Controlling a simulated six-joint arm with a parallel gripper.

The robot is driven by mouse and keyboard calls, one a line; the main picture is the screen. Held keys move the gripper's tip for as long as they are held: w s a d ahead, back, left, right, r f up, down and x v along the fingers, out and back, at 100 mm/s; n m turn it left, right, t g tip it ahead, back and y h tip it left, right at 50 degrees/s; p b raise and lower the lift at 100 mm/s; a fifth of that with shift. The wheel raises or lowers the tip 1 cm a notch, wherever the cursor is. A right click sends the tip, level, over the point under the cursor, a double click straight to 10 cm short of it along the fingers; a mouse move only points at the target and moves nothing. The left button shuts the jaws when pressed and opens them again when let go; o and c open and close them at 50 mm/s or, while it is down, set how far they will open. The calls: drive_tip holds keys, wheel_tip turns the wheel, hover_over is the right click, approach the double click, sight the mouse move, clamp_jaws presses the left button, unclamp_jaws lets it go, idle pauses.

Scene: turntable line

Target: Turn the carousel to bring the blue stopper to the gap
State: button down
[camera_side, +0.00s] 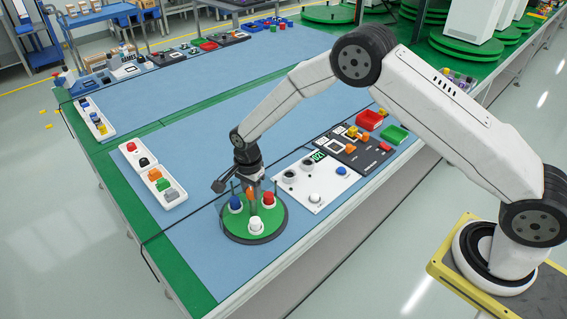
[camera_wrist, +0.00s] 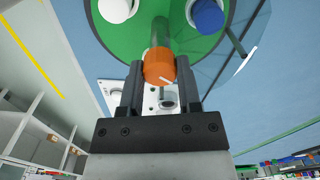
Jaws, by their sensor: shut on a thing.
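The carousel (camera_side: 238,226) is a round green disc at the near end of the blue mat. On it stand a blue stopper (camera_side: 236,204) at left, a red stopper (camera_side: 269,199) at right and a white stopper (camera_side: 256,226) at the front. The wrist view shows the blue stopper (camera_wrist: 207,16) and white stopper (camera_wrist: 117,9) on the disc. My gripper (camera_wrist: 160,72) is shut on an orange knob (camera_wrist: 159,66), in line with a green post (camera_wrist: 160,35). In the side view, my gripper (camera_side: 250,184) is over the disc's back part.
Thin posts stand around the disc, one showing in the wrist view (camera_wrist: 236,44). A white panel (camera_side: 316,181) lies right of the carousel, with a black board (camera_side: 352,150) beyond. A white tray (camera_side: 160,187) with coloured pieces lies left. The mat (camera_side: 200,150) behind is clear.

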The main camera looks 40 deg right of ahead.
drive_tip(key=shift+m, duration=8.2)
drive_tip(key=shift+c, duration=1.4)
unclamp_jaws()
drive_tip(key=shift+r, duration=0.15)
